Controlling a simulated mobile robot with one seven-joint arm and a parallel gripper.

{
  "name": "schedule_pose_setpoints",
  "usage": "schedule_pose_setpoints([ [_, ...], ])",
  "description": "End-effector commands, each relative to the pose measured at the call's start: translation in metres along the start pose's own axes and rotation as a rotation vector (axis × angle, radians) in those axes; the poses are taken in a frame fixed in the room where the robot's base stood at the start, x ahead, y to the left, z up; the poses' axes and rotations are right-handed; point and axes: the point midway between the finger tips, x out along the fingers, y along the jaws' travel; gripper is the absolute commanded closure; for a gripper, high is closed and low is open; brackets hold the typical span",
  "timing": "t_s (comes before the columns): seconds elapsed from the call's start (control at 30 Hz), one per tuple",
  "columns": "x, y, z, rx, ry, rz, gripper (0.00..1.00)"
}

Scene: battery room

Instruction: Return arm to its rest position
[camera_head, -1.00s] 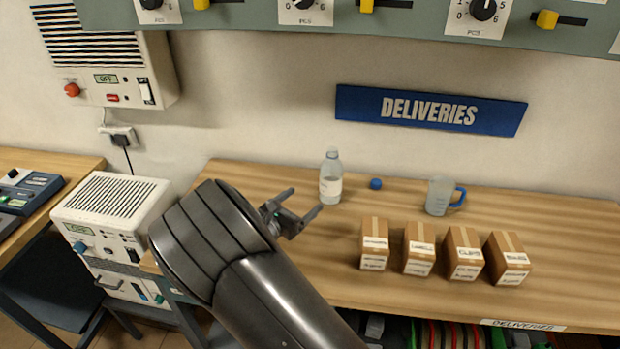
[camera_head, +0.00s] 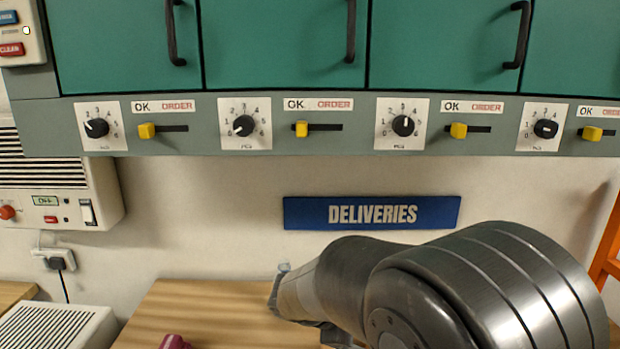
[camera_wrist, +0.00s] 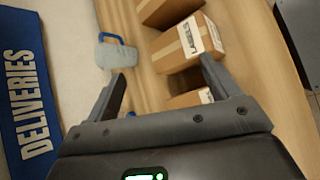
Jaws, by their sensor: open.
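My arm (camera_head: 400,290) fills the lower right of the head view, in front of the bench, and hides most of what stands there. My gripper's fingers are not clear in that view. In the wrist view my gripper (camera_wrist: 166,72) is open, with its two fingers apart and nothing held between them. The fingers point toward the bench top, with cardboard boxes (camera_wrist: 188,42) and a jug with a blue handle (camera_wrist: 116,54) beyond them. I cannot tell how close the right finger is to the nearest box.
A blue DELIVERIES sign (camera_head: 372,213) is on the wall above the wooden bench (camera_head: 190,300). A panel of knobs and yellow sliders (camera_head: 330,124) runs under teal cabinets (camera_head: 285,40). A white wall unit (camera_head: 80,180) is at left. An orange frame (camera_head: 606,245) stands at right.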

Motion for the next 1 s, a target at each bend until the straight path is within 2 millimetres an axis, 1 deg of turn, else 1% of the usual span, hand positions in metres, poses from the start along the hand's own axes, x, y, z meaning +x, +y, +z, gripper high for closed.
schedule_pose_setpoints([
  [0.03,0.000,-0.005,0.018,0.075,0.033,-0.047,0.19],
  [0.2,-0.006,-0.028,0.061,0.313,0.136,-0.193,0.19],
  [0.37,-0.018,-0.050,0.095,0.538,0.232,-0.309,0.19],
  [0.5,-0.033,-0.069,0.119,0.734,0.316,-0.395,0.19],
  [0.7,-0.058,-0.094,0.146,1.010,0.434,-0.491,0.19],
  [0.8,-0.070,-0.105,0.155,1.137,0.490,-0.526,0.19],
  [1.0,-0.087,-0.119,0.165,1.312,0.570,-0.566,0.19],
])
